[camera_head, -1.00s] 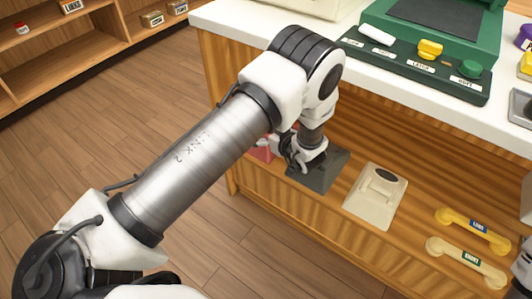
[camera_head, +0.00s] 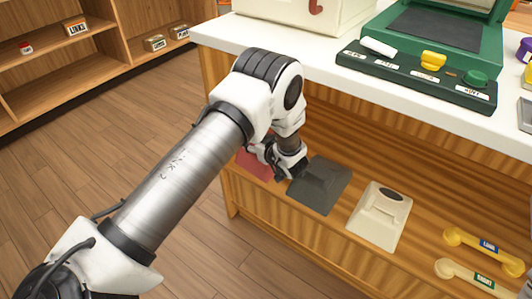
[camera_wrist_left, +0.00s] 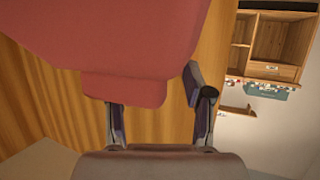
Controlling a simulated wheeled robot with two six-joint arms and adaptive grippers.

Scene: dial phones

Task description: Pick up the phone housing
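Several phone housings lie in a row on the wooden shelf under the counter: a red one (camera_head: 254,166), a dark grey one (camera_head: 322,186) and a cream one (camera_head: 379,217). My left gripper (camera_head: 278,170) is low at the right side of the red housing, which it partly hides. In the left wrist view the red housing (camera_wrist_left: 115,40) fills the top, close to the camera. The left gripper's fingers (camera_wrist_left: 158,105) are apart there; a gap shows between the right finger and the housing, and the left fingertip is hidden behind it.
Above, the white counter (camera_head: 310,60) carries a green station (camera_head: 425,75) with coloured knobs. Its edge overhangs the shelf. Wooden shelving (camera_head: 95,60) stands at the back left.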

